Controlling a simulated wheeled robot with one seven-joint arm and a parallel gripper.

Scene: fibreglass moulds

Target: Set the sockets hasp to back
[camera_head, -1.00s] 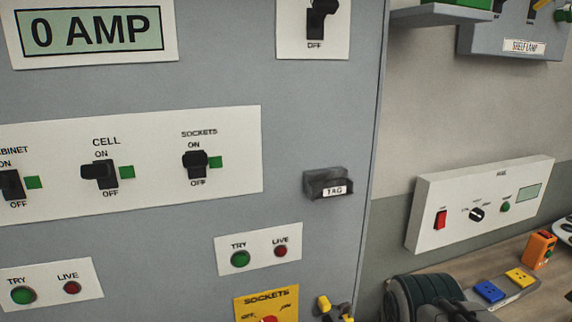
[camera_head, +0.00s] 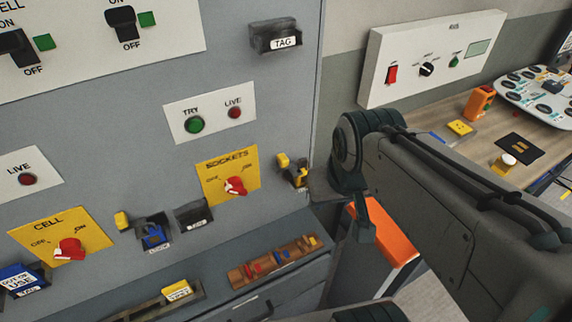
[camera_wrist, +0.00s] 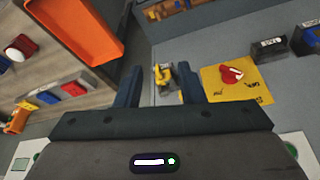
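The sockets hasp seems to be the small yellow and dark fitting (camera_head: 293,170) on the grey cabinet, just right of the yellow SOCKETS plate (camera_head: 215,178). The plate carries a red rotary handle (camera_head: 236,186). In the wrist view the hasp (camera_wrist: 163,76) appears between my fingertips, apparently beyond them; contact cannot be made out. The yellow plate (camera_wrist: 238,91) and red handle (camera_wrist: 230,74) are just right of it there. My gripper (camera_wrist: 158,82) is open, its two dark fingers apart. In the head view my arm comes in from the right; the fingertips are not clear.
A dark tag holder (camera_head: 195,214) is below the SOCKETS plate. A ledge (camera_head: 215,300) with a wooden rack (camera_head: 272,262) juts out below. An orange tray (camera_head: 385,238) sits behind my arm, and a workbench (camera_head: 545,140) stands to the right.

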